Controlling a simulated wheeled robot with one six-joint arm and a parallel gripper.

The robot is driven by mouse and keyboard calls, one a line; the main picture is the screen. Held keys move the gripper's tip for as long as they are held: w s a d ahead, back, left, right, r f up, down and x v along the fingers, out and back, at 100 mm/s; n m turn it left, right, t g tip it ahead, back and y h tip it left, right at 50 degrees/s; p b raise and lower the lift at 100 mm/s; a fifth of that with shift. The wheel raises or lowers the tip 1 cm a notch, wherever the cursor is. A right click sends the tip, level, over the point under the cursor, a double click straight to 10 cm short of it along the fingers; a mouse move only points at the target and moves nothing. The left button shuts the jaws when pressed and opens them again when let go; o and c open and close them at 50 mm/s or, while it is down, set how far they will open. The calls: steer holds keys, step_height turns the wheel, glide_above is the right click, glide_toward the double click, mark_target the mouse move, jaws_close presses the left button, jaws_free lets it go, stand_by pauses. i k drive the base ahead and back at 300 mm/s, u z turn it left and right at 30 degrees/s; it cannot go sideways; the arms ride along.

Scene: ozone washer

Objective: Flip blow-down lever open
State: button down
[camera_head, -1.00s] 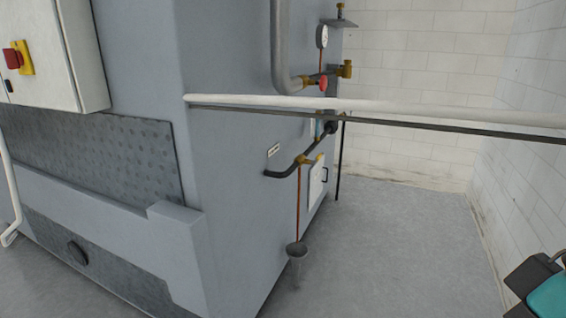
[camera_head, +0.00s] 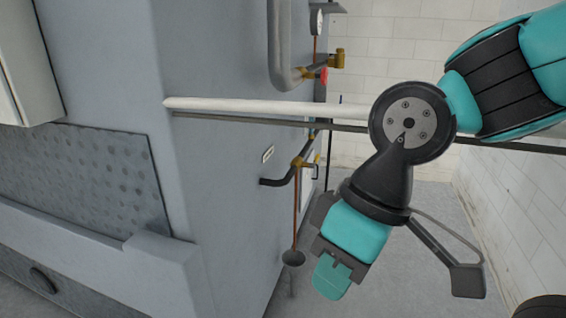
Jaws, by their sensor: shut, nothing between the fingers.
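A small brass valve (camera_head: 300,163) sits on a dark bent pipe (camera_head: 274,182) low on the machine's right-hand side. A yellow lever (camera_head: 317,158) shows at its right; its exact angle is too small to tell. A thin copper pipe (camera_head: 295,215) runs down from the valve to a dark funnel (camera_head: 293,258). My gripper (camera_head: 331,281) is shut and empty. It points down, in the picture to the right of the funnel and below the valve. It appears apart from both.
A white pipe (camera_head: 270,107) and a dark rail (camera_head: 230,119) cross the view above the valve. A red-handled brass valve (camera_head: 322,75) sits higher up. The grey machine (camera_head: 205,60) fills the left. The floor (camera_head: 437,215) before the tiled wall is clear.

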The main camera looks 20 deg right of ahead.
mark_target(312, 165)
steer(key=z, duration=0.25)
steer(key=i, duration=1.35)
steer(key=z, duration=0.6)
